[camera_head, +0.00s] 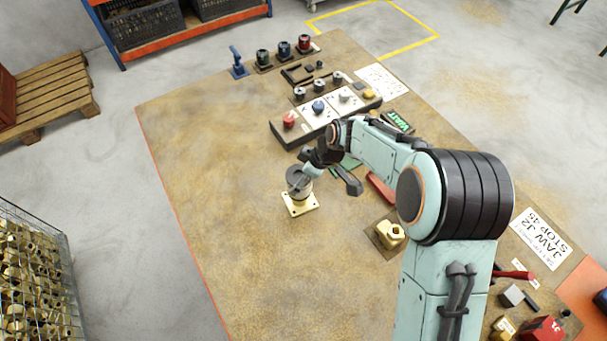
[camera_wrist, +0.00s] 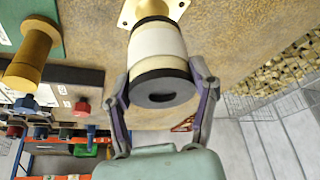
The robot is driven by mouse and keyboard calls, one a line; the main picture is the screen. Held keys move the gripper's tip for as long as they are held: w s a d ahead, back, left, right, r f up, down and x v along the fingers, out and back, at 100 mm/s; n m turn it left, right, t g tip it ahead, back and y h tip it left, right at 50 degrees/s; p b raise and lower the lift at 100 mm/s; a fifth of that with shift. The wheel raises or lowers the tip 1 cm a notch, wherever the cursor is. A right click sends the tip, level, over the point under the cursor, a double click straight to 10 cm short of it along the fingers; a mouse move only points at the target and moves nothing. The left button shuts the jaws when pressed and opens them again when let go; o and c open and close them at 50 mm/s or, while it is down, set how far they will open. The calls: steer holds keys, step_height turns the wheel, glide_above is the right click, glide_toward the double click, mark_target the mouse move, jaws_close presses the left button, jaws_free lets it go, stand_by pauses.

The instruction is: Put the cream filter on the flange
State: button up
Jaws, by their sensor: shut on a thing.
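The cream filter (camera_wrist: 157,45) is a cylinder with a pale body and black end caps. In the head view it (camera_head: 298,184) stands about upright directly over the flange. The brass flange (camera_head: 300,206) has a square plate with bolt holes on the table; its plate also shows beyond the filter in the wrist view (camera_wrist: 127,17). My gripper (camera_wrist: 161,84) is shut on the filter, one finger on each side near its outer end. The filter's lower end meets or nearly meets the flange; I cannot tell whether it is fully seated.
A brass block (camera_head: 390,233) sits on a dark pad to the right. A tray (camera_head: 276,131) with coloured knobs lies behind the flange. The table (camera_head: 215,215) is clear to the left and front.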

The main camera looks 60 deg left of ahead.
steer(key=shift+f, duration=0.5)
steer(key=shift+f, duration=0.15)
steer(key=o, duration=1.2)
